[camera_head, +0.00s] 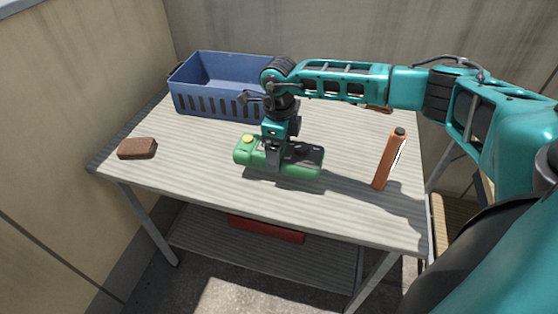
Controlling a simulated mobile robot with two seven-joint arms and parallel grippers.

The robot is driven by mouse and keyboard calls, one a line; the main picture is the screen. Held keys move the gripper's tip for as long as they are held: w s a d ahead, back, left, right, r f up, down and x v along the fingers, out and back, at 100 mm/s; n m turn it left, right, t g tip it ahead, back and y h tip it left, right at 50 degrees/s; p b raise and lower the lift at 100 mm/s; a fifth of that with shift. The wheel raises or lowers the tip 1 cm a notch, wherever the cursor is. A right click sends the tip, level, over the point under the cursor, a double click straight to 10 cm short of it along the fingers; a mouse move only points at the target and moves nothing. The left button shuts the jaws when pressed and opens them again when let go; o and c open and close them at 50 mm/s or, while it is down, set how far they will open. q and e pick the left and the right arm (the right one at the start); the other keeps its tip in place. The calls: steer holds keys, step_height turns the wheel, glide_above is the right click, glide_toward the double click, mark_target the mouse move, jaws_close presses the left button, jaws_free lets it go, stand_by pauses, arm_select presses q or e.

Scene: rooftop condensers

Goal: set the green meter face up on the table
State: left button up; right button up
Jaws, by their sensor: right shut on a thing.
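The green meter (247,156) is over the middle of the table (190,175), lying lengthwise left to right. A yellow knob shows on top at its left end, and a dark area shows towards its right end. My right gripper (281,160) comes down from above and is shut on the meter's middle, hiding part of its upper side. The meter is at or just above the table top; I cannot tell if it touches. My left gripper is not in view.
A blue slotted crate (205,100) stands at the back left. A brown block (137,148) lies near the left edge. An orange-brown tube with a dark cap (387,162) stands at the right. A red object (265,230) is on the lower shelf. The front left tabletop is clear.

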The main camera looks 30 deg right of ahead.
step_height(320, 180, down, 4)
steer(key=shift+f, duration=0.1)
steer(key=shift+f+b, duration=0.1)
steer(key=shift+b, duration=0.25)
steer(key=o, duration=1.2)
steer(key=shift+r, duration=0.25)
step_height(320, 180, up, 12)
steer(key=shift+f+p, duration=0.1)
steer(key=shift+p, duration=0.55)
